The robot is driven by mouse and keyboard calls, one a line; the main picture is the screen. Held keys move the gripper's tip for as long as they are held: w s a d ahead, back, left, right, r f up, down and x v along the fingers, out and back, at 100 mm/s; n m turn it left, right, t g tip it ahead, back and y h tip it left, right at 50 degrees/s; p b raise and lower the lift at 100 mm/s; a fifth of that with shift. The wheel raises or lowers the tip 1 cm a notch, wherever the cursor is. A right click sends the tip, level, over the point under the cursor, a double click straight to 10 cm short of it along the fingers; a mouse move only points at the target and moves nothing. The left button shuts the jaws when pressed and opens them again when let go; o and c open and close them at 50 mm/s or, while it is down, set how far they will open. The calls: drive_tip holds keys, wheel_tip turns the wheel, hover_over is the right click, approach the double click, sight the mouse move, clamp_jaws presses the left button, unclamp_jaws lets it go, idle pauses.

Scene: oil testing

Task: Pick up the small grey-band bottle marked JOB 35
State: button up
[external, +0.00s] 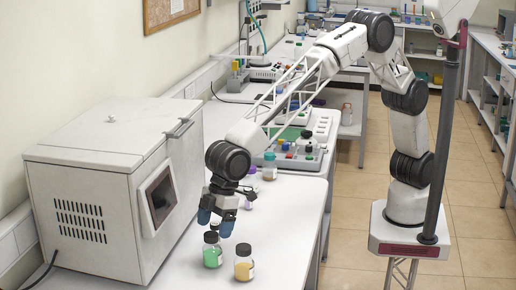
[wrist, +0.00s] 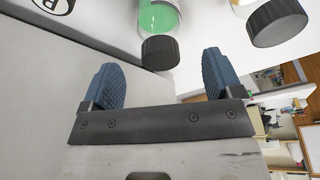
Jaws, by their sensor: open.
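No JOB 35 marking or grey band is legible in either view, so I cannot tell which bottle is the named one. A green bottle with a black cap (external: 212,257) stands upright on the white bench, just below my gripper (external: 216,221). A yellow-orange bottle with a black cap (external: 244,268) stands to its right. In the wrist view, my gripper (wrist: 160,60) is open and empty, its blue fingers spread. The green bottle (wrist: 157,15) has its cap in line with the gap between them. The yellow bottle's cap (wrist: 277,23) lies to the right, outside the fingers.
A large white box-shaped instrument (external: 100,190) stands left of the gripper. Further back on the bench are a bottle (external: 269,172) and a tray of coloured bottles (external: 295,160). A small purple-topped item is partly hidden behind the gripper. The bench's right edge is near the yellow bottle.

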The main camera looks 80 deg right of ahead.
sight(213, 233)
drive_tip(key=shift+f, duration=0.15)
drive_tip(key=shift+x, duration=2.55)
drive_tip(key=c, duration=1.1)
drive_tip(key=shift+o, duration=0.2)
